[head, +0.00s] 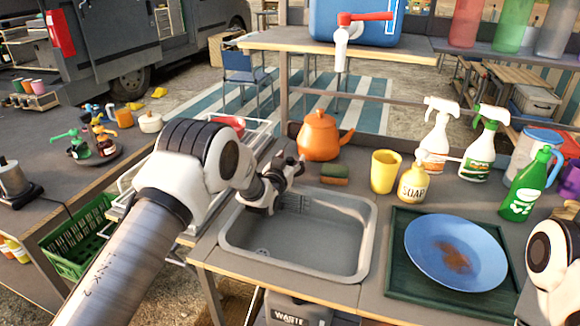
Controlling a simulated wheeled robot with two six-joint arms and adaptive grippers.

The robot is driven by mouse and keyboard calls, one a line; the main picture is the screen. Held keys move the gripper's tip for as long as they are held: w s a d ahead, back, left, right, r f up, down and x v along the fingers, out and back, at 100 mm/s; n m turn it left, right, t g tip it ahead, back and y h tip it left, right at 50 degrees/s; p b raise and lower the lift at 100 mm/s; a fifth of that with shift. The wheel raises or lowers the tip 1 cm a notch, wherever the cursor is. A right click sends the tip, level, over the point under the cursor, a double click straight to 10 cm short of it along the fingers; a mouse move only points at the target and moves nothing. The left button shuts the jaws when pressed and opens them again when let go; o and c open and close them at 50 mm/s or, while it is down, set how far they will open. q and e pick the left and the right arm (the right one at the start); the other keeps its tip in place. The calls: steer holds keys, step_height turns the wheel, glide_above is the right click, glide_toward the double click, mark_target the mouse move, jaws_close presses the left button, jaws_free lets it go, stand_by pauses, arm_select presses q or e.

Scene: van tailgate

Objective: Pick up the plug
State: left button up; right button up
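My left gripper (287,165) is over the back left corner of the grey sink (330,270), close to the sponge and the orange kettle. Its dark finger parts stand apart and I see nothing between them. A small round drain fitting (262,252) shows at the left of the sink floor; I cannot tell whether a plug sits in it. No separate plug can be made out, and my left arm hides part of the counter. My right gripper is out of view; only part of my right arm shows at the right edge.
Behind the sink stand an orange kettle (319,138), a sponge (334,176), a yellow cup (384,171) and a soap bottle (413,184). Spray bottles (437,135) stand farther right. A blue plate (440,245) lies on a green tray (395,285). The sink basin is mostly clear.

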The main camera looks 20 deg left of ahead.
arm_select(q)
jaws_close()
